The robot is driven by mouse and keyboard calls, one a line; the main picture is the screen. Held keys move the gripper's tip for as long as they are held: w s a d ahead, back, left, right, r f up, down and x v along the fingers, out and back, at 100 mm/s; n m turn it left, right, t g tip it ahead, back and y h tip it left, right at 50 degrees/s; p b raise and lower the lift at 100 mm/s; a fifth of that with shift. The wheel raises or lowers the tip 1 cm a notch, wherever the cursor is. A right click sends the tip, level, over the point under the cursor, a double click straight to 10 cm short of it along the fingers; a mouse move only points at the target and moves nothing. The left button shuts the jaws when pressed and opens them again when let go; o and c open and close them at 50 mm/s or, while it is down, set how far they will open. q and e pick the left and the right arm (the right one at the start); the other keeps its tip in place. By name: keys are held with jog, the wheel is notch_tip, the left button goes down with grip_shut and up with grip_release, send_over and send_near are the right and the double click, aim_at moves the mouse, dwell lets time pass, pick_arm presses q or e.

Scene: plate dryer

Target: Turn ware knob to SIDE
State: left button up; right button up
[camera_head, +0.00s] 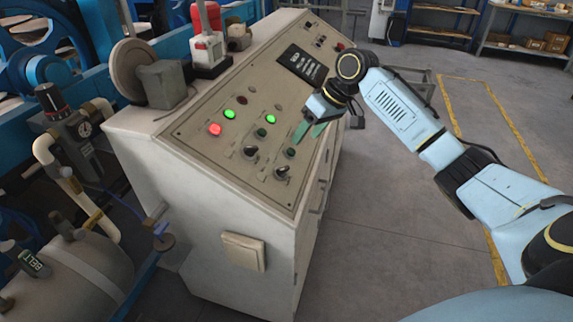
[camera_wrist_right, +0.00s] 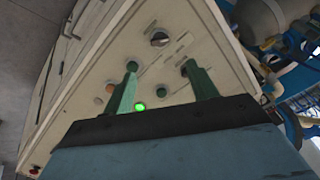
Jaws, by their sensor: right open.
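The sloped grey control panel (camera_head: 200,150) carries two dark rotary knobs near its lower front edge. One knob (camera_head: 250,152) is further left, the other knob (camera_head: 282,172) is nearer the front corner. Their labels are too small to read, so I cannot tell which is the ware knob or where it points. My right gripper (camera_head: 310,131) is open, its green fingers over the panel's right edge, beyond both knobs and apart from them. In the right wrist view the open fingers (camera_wrist_right: 160,78) point toward one knob (camera_wrist_right: 159,39), with nothing held between them. My left gripper is not in view.
Lit red (camera_head: 215,130) and green (camera_head: 229,114) lamps sit near the knobs. A green button (camera_head: 290,153) is close to my right fingers. A red-and-white device (camera_head: 207,48) and a grey block (camera_head: 166,84) stand along the panel's back edge. Open floor lies right of the cabinet.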

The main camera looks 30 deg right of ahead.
aim_at(284, 168)
jog(key=b+x, duration=0.1)
jog(key=x, duration=1.1)
jog(key=shift+w+a+f, duration=0.1)
jog(key=shift+a+f, duration=0.05)
jog(key=shift+f, duration=0.25)
jog(key=c, duration=1)
